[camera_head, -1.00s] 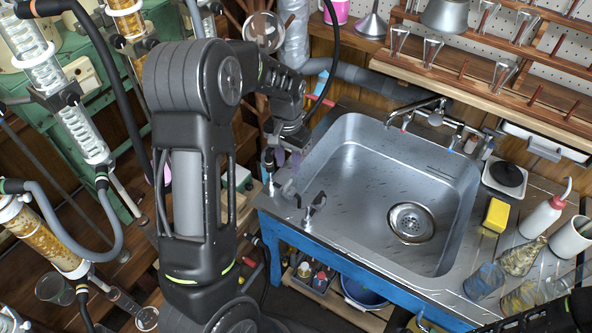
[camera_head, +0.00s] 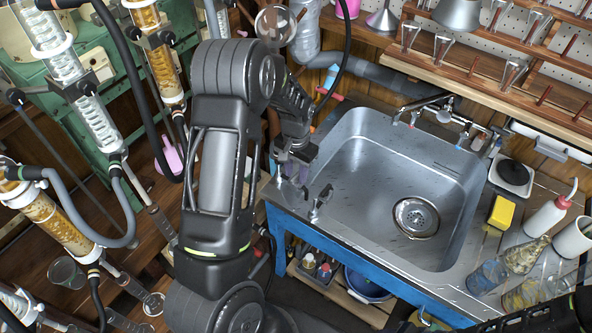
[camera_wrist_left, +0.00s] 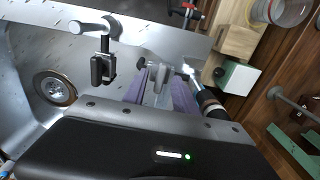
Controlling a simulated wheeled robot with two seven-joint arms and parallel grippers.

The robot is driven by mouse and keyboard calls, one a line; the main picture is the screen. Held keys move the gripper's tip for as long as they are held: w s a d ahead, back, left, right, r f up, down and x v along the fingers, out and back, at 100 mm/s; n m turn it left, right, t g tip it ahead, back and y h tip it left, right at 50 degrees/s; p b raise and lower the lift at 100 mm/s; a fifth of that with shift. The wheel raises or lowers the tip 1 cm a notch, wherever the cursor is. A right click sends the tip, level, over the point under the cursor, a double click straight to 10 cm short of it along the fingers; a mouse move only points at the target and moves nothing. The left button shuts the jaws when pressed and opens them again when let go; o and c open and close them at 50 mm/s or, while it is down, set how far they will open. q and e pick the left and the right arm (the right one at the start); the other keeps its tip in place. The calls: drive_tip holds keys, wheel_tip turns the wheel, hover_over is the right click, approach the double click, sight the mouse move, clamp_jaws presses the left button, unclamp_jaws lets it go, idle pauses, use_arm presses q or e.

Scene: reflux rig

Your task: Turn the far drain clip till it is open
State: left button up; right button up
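The far drain clip stands at the left rim of the sink and is mostly hidden by my left gripper in the head view. In the left wrist view, its grey lever (camera_wrist_left: 161,76) shows between the purple fingers. My left gripper (camera_head: 293,172) is low over that rim, with one finger on each side of the lever and an apparent gap between them; contact is not clear. The near drain clip (camera_head: 320,203), with a metal lever and black body, stands apart, closer to the front; it also shows in the left wrist view (camera_wrist_left: 103,62). My right gripper is out of view.
The steel sink (camera_head: 385,165) with its round drain (camera_head: 415,217) lies right of the clips. The tap (camera_head: 445,112) is behind it. Glass columns and hoses crowd the left. A yellow sponge (camera_head: 501,212) and bottles stand on the right side.

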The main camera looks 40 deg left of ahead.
use_arm(q)
clamp_jaws()
idle(0.4)
